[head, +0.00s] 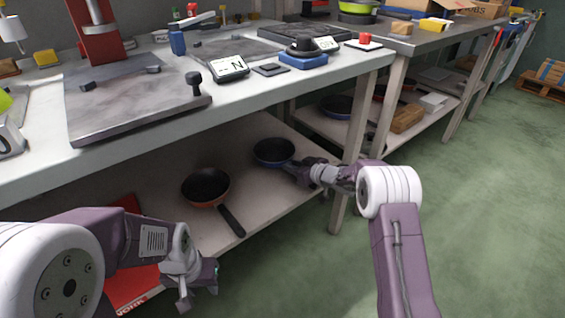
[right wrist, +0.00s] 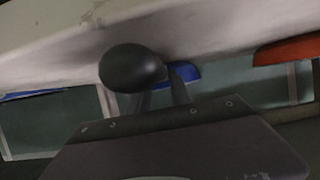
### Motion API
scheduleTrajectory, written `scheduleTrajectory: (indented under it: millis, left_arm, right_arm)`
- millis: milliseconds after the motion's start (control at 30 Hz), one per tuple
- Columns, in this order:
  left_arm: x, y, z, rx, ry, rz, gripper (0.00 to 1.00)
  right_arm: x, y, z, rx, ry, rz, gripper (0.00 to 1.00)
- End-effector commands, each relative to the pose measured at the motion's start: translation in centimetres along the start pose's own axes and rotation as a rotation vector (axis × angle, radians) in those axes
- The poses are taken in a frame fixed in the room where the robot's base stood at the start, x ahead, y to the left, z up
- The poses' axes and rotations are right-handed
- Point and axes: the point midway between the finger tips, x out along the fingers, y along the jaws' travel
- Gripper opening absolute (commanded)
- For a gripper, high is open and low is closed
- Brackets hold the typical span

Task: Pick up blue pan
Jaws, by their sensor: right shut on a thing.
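The blue pan (head: 272,151) has a dark inside and rests on the lower shelf of the near workbench in the head view. My right gripper (head: 306,171) is shut on the blue pan's handle, which is mostly hidden by the jaws. In the right wrist view the dark rounded handle end sticks out towards the camera, with a bit of the pan's blue side (right wrist: 184,74) behind it. My left gripper (head: 198,288) is low at the bottom of the head view, in front of the shelf. Its fingers look apart, with nothing between them.
An orange pan (head: 206,186) lies on the same shelf to the left, handle towards the front edge. The worktop (head: 225,105) hangs over the shelf. A table leg (head: 353,140) stands close to my right gripper.

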Motion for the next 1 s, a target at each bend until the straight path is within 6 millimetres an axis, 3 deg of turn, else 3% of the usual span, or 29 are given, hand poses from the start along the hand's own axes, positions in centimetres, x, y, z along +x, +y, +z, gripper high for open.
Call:
scheduleTrajectory:
  millis: [833, 1000]
  left_arm:
    - [-0.1, 0.0, 0.0, 0.000, 0.000, 0.000, 0.36]
    - [-1.2, 0.0, -0.1, 0.000, 0.000, 0.000, 0.36]
  right_arm:
    - [0.0, 0.0, -0.2, -0.001, 0.003, 0.000, 0.00]
    - [-0.5, 0.0, -1.3, -0.001, 0.004, 0.000, 0.00]
